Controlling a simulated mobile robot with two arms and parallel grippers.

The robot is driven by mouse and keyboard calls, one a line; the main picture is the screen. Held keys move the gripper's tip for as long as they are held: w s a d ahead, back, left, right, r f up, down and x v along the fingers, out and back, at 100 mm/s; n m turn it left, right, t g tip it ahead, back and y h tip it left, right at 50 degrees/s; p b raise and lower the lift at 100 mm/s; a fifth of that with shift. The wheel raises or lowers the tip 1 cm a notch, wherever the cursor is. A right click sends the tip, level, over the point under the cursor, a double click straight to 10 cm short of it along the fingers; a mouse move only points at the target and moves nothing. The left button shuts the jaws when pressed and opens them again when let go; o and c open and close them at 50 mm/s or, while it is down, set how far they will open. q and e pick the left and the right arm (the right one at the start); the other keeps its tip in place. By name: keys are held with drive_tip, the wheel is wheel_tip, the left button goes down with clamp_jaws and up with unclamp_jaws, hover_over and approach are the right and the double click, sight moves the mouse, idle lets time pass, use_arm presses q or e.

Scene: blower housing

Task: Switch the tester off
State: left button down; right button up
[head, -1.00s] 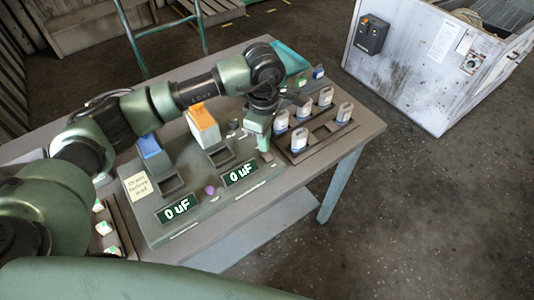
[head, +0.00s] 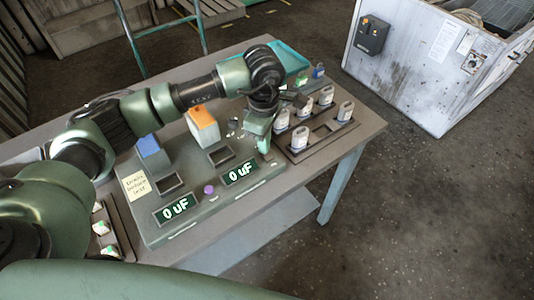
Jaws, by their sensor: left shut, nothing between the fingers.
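The tester (head: 215,212) is a grey-green box on the table with two lit displays, each reading "0 uF": a left display (head: 177,208) and a right display (head: 240,172). A purple knob or button (head: 208,190) sits between them. A blue block (head: 149,147) and an orange block (head: 203,121) stand at its back, with dark sockets in front. My left gripper (head: 264,149) points down at the tester's right end, shut and empty. Its arm hides part of the tester's back right. Whether it touches the tester or a switch there, I cannot tell. My right gripper is out of view.
A dark tray (head: 298,157) with several white-and-grey capacitors stands right of the tester, close to the gripper. A yellow note (head: 137,185) lies on the tester's left. A teal tray (head: 290,58) is at the table's back. A worn white cabinet (head: 420,75) stands beyond, right.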

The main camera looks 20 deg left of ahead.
use_arm(q)
drive_tip(key=shift+f, duration=0.25)
drive_tip(key=shift+r, duration=0.1)
drive_tip(key=shift+r+p, duration=1.3)
drive_tip(key=shift+r, duration=2.15)
